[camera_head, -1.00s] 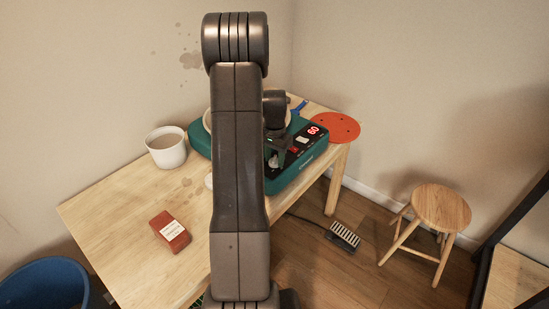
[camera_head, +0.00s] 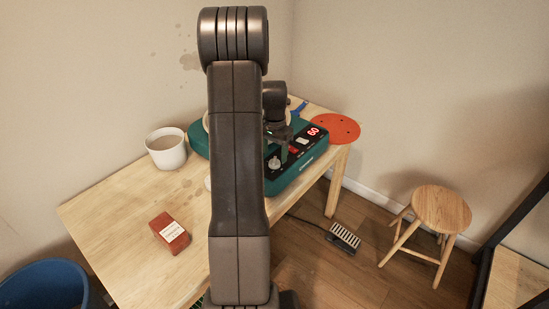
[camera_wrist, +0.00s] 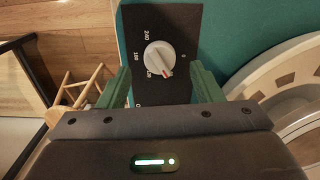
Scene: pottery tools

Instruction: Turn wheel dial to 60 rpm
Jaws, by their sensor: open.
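The white wheel dial (camera_head: 274,163) is on the black panel of the teal pottery wheel (camera_head: 314,160). In the wrist view the dial (camera_wrist: 159,58) shows from above, with a small red mark at its lower right and printed numbers on its left. The red lit display (camera_head: 314,132) reads 60. My gripper (camera_head: 281,155) is open and empty, raised above the panel and apart from the dial. In the wrist view its two green fingers (camera_wrist: 159,72) stand on either side of the dial. My arm hides part of the wheel.
A white bucket (camera_head: 167,154) and a red-brown block (camera_head: 170,236) are on the wooden table (camera_head: 130,215). An orange disc (camera_head: 338,128) lies at the wheel's far right. A foot pedal (camera_head: 343,237) and a wooden stool (camera_head: 440,211) are on the floor. A blue bin (camera_head: 45,287) is at lower left.

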